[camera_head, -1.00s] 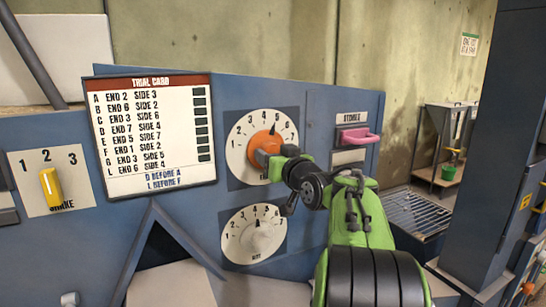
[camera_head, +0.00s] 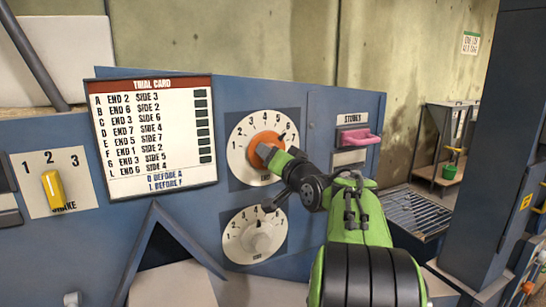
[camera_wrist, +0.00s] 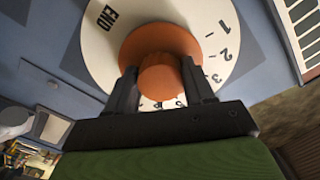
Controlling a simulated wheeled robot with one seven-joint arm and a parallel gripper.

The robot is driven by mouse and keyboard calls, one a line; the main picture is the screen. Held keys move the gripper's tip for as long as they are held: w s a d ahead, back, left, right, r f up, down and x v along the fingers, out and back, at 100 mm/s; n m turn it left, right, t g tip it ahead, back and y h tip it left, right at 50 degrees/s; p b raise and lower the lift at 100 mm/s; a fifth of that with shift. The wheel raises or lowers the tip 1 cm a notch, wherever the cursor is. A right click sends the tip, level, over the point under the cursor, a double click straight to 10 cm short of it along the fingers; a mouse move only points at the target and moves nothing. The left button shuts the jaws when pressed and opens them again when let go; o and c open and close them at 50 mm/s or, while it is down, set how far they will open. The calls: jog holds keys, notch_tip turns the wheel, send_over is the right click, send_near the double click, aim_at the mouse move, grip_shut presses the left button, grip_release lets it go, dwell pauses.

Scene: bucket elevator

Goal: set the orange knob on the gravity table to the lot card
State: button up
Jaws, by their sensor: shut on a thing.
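The orange knob (camera_head: 268,152) sits on the upper white dial (camera_head: 240,170), numbered 1 to 7. The wrist view shows the knob (camera_wrist: 160,50) and the word END on the dial. The knob's dark pointer is at about 6. My gripper (camera_head: 280,161) is shut on the knob, one finger on each side of its grip, as the wrist view shows (camera_wrist: 162,80). The trial card (camera_head: 150,130) hangs left of the dial and lists rows of END and SIDE numbers, among them B END 6, D END 7 and L END 6.
A lower dial with a white knob (camera_head: 258,238) is just below my gripper. A yellow lever (camera_head: 52,190) on a 1-2-3 plate is at the left. A pink handle (camera_head: 358,138) is right of the dials. A blue column (camera_head: 485,150) stands at the right.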

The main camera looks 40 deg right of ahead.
jog(key=shift+f, duration=0.15)
jog(key=o, duration=1)
jog(key=shift+s, duration=0.1)
jog(key=b+v, duration=0.2)
jog(key=v, duration=1.3)
jog(key=shift+s+a, duration=0.2)
jog(key=shift+s, duration=0.1)
